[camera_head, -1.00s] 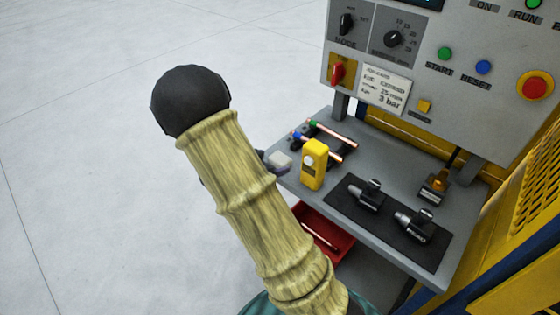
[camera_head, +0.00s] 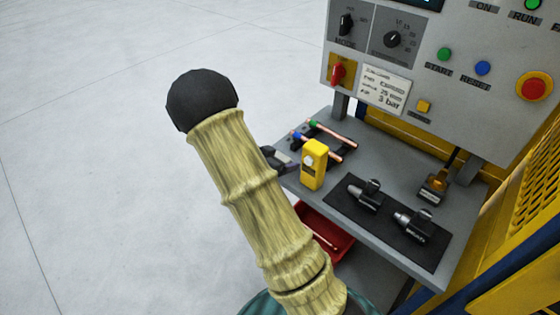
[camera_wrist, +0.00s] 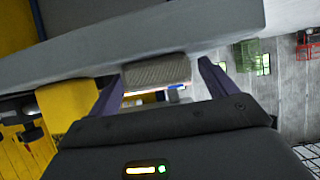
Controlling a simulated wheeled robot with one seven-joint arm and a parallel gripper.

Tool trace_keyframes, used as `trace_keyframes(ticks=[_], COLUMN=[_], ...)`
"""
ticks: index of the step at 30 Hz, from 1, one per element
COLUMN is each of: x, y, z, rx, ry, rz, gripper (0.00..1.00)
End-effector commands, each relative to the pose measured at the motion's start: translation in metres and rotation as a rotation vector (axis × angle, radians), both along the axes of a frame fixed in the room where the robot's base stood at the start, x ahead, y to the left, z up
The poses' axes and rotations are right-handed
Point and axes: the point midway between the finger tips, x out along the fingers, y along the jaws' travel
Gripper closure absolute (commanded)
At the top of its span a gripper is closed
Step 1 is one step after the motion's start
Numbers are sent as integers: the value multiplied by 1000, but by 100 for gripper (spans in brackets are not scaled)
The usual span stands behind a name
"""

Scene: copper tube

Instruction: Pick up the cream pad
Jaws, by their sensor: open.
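The cream pad (camera_wrist: 157,72) shows in the wrist view as a pale, textured block against the grey bench, between my two open fingers. My gripper (camera_wrist: 160,88) has one finger on each side of it, with gaps visible; I cannot tell whether either finger touches it. In the head view my gripper (camera_head: 282,160) is at the bench's left corner, partly behind my arm. There the pad is hidden or cannot be made out.
A yellow handheld device (camera_head: 314,165) stands close to the right of my gripper. Copper tubes (camera_head: 333,134) with green and blue ends lie behind. A black mat (camera_head: 385,232) with metal fittings is further right. A red bin (camera_head: 330,236) sits below the bench (camera_head: 437,277).

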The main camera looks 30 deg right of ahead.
Motion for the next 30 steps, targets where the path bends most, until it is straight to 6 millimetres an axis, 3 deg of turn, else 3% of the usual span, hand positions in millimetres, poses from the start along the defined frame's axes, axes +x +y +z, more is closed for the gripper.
trace_keyframes(ticks=[1, 8, 20, 30], x=[0, 0, 0, 1], y=[0, 0, 0, 0], z=[0, 0, 9, 70], rx=[0, 0, 0, 2], ry=[0, 0, -3, -7], rz=[0, 0, -1, -1], gripper=[17, 63, 63, 63])
